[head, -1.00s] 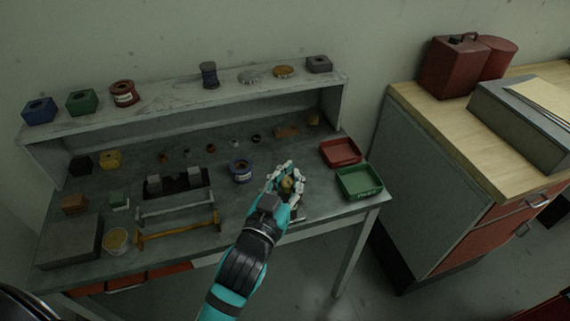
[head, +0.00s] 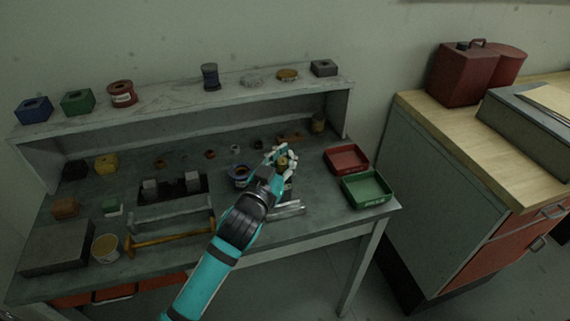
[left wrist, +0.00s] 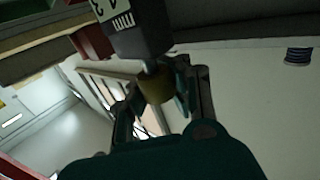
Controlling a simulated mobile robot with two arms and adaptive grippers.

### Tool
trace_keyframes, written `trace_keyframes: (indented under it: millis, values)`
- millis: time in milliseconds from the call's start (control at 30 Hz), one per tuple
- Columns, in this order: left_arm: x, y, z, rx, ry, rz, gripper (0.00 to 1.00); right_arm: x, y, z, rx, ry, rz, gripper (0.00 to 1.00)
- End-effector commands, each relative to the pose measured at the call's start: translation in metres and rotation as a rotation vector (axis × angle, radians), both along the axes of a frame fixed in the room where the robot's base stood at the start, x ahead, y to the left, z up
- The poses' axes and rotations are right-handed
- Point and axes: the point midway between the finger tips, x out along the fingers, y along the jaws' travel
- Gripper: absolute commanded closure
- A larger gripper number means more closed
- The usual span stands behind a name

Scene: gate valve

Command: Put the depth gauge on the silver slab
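My left gripper (head: 283,162) is over the right part of the workbench, with its fingers closed around a small brass-coloured piece. In the left wrist view, the brass cylinder (left wrist: 156,88) sits between the fingers (left wrist: 158,98). It joins a dark block with a white marked scale, which I take to be the depth gauge (left wrist: 140,38). A flat, bright metal piece, apparently the silver slab (head: 287,209), lies near the bench's front edge, below the gripper in the picture. My forearm crosses close to its left side. My right gripper is not in view.
A red tray (head: 346,158) and a green tray (head: 367,190) stand right of the gripper. A hammer-like tool (head: 170,238), a yellow-filled cup (head: 105,247) and a dark grey plate (head: 56,246) lie left. A raised shelf (head: 185,98) runs behind.

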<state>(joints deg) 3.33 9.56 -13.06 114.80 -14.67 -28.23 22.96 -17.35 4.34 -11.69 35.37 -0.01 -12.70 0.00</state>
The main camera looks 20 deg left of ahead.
Motion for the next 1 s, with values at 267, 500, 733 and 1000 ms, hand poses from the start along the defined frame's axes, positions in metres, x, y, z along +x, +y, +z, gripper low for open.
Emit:
trace_keyframes:
  millis: [267, 500, 733, 1000]
  values:
    - [0.0, 0.0, 0.001, 0.0, -0.004, 0.0, 1.0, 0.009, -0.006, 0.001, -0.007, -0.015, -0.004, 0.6]
    - [0.0, 0.0, -0.001, 0.0, -0.001, 0.0, 0.75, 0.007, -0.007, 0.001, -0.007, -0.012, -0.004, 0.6]
    - [0.0, 0.0, -0.001, 0.0, -0.001, 0.0, 0.64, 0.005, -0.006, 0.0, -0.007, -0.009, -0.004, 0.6]
    - [-0.01, 0.001, 0.0, 0.0, 0.0, 0.0, 0.64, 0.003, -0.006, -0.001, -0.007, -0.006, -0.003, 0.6]
